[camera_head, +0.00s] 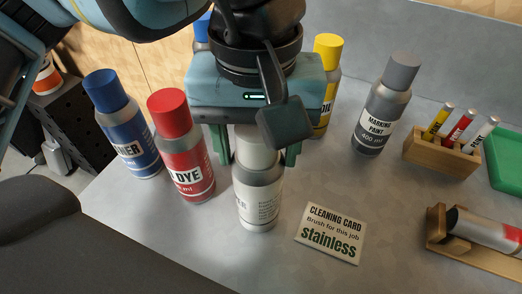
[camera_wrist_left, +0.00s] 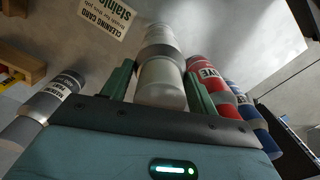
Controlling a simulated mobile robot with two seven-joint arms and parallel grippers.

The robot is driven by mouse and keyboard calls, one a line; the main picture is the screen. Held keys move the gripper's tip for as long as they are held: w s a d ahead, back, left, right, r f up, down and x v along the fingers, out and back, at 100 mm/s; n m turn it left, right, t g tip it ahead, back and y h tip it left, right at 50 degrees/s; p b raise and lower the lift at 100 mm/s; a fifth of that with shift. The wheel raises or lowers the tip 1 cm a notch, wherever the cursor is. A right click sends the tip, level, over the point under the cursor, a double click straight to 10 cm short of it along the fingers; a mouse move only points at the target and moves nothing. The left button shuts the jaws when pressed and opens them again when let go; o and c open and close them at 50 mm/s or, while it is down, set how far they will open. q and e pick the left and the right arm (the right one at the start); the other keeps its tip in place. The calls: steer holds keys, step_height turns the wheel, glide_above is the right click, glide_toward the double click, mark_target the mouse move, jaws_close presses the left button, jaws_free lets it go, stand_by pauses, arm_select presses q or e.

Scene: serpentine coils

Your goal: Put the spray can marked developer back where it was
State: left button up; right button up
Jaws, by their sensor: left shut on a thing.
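A white-capped spray can (camera_head: 258,198) with a pale label stands upright under my left gripper (camera_head: 256,152). Its label is turned partly away and only the end of a word shows, so I cannot read it in full. My left gripper is shut on this can near its top, with a green finger on each side. The can also shows in the left wrist view (camera_wrist_left: 161,82) between the fingers. I cannot tell whether its base touches the table. My right gripper is not in view.
A red DYE can (camera_head: 183,150) and a blue-capped can (camera_head: 124,125) stand close on the left. A yellow-capped can (camera_head: 326,90) and another blue-capped can are behind my gripper. A grey MARKING PAINT can (camera_head: 381,110), marker rack (camera_head: 440,155) and cleaning card (camera_head: 331,232) are right.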

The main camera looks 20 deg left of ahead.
arm_select(q)
steer(key=shift+w, duration=0.1)
steer(key=shift+f, duration=0.2)
steer(key=o, duration=1.6)
step_height(320, 180, up, 12)
steer(key=shift+r+p, duration=0.2)
steer(key=shift+p, duration=0.25)
